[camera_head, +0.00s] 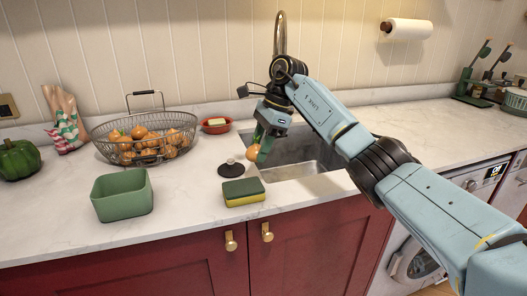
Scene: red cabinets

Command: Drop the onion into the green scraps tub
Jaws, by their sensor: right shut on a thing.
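The onion (254,153) is a small orange-brown ball held between the fingers of my right gripper (262,146). The gripper is shut on it, pointing down above the counter at the left edge of the sink. The green scraps tub (122,196) is an open square tub on the counter at the left, near the front edge. It stands apart from the gripper, to its left and nearer to me. Its inner floor is partly hidden by its front wall. My left gripper is not in view.
A wire basket (97,143) of several orange-brown round items stands behind the tub. A green and yellow sponge (243,191), a dark stopper (231,169) and a red soap dish (216,126) lie near the sink (322,183). A green pepper (18,159) sits at far left.

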